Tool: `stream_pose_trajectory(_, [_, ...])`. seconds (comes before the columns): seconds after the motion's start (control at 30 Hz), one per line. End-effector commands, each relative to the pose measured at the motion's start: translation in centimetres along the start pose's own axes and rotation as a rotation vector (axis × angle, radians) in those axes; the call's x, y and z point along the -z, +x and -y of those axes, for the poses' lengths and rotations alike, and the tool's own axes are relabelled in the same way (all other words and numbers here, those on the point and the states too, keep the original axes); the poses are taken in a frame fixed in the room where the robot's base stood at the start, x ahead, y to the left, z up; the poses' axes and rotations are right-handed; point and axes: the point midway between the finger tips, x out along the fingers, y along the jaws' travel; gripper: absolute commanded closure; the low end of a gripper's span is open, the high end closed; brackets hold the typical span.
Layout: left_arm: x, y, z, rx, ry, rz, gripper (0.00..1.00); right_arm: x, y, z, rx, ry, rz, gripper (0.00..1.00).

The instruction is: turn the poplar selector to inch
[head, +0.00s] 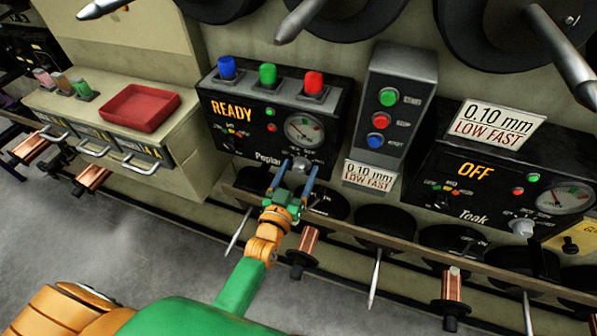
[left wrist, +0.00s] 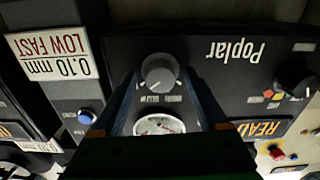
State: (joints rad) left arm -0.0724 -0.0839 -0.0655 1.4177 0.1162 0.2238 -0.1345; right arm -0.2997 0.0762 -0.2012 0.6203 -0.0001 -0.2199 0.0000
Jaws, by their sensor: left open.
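The Poplar panel (head: 225,134) is a black box on the wall with a lit READY display and a round gauge. Its selector (head: 301,163) is a grey round knob at the lower right, below the gauge. In the left wrist view the panel appears upside down, and the selector (left wrist: 160,71) shows above the gauge, with small labels too blurred to read. My left gripper (head: 297,172) is open in front of the selector. In the left wrist view its two fingers (left wrist: 163,82) stand either side of the knob, apart from it. The knob's pointer setting is unclear.
Blue, green and red buttons (head: 268,75) top the Poplar panel. A grey button box (head: 400,75) stands to its right, then the Teak panel (head: 440,205) reading OFF. A rail with spools (head: 385,238) runs below. A red tray (head: 140,108) sits on the left bench.

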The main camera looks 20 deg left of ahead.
Motion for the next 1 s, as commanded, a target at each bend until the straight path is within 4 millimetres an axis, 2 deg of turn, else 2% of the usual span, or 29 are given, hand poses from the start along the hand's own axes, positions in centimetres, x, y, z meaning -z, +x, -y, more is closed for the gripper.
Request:
stream_pose_trajectory(0.07, [0.0, -0.02, 0.0, 0.0, 0.0, 0.0, 0.23, -0.03, -0.01, -0.1, -0.002, -0.001, 0.0, 1.0])
stream_pose_trajectory(0.17, [0.0, -0.03, 0.0, 0.0, 0.0, 0.0, 0.48, -0.05, -0.01, -0.17, -0.003, -0.001, 0.001, 1.0])
stream_pose_trajectory(0.3, [0.0, -0.04, 0.01, 0.0, 0.0, 0.0, 0.86, -0.06, -0.01, -0.22, -0.004, -0.001, 0.001, 1.0])
stream_pose_trajectory(0.37, [0.0, -0.04, 0.01, 0.0, 0.0, 0.0, 1.0, -0.07, -0.01, -0.27, -0.004, -0.001, 0.001, 1.0])
stream_pose_trajectory(0.67, [0.01, -0.05, 0.0, -0.001, -0.034, 0.0, 1.0, -0.09, -0.07, -0.33, -0.005, 0.0, 0.002, 1.0])
stream_pose_trajectory(1.0, [0.01, -0.05, 0.07, -0.001, -0.265, 0.0, 1.0, -0.07, -0.28, -0.33, -0.005, 0.0, 0.002, 1.0])
